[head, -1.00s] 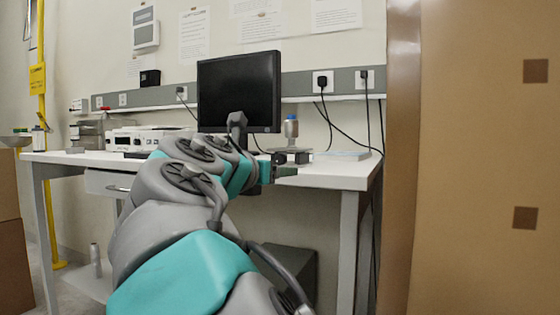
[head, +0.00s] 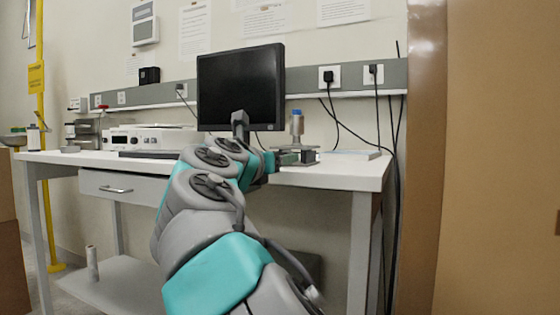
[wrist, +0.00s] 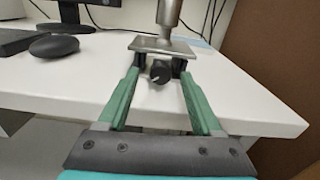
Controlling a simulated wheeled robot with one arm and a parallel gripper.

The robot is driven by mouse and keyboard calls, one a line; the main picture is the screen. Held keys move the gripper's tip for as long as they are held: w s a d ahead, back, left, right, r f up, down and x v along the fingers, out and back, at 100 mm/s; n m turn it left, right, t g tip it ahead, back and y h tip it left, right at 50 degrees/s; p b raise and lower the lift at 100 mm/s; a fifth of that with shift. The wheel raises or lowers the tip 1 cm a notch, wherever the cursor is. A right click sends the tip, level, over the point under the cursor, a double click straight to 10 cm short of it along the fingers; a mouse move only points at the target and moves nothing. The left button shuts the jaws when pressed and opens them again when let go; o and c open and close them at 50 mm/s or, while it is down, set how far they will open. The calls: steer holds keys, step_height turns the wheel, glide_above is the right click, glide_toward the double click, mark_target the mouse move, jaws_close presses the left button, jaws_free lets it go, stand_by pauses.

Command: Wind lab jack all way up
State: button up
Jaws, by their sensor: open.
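The lab jack (head: 300,152) stands on the white desk near its right end. Its flat metal top plate (wrist: 163,45) and dark round knob (wrist: 160,73) show in the wrist view, the knob facing me. A bottle with a blue cap (head: 297,125) stands upright on the plate; only its grey lower part (wrist: 168,14) shows in the wrist view. My gripper (wrist: 158,66) is open, its green fingers pointing at the jack, one to each side of the knob. Contact with the knob cannot be told. In the head view my gripper (head: 284,158) partly covers the jack.
The white desk (head: 335,175) has a monitor (head: 241,88) behind and left of the jack. A dark mouse (wrist: 54,46) lies left of my gripper. Cables hang at the desk's right end. A tall brown panel (head: 500,160) stands close on the right.

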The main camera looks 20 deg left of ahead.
steer(key=shift+w+d, duration=0.1)
steer(key=shift+w, duration=0.4)
jaws_close()
stand_by(0.3)
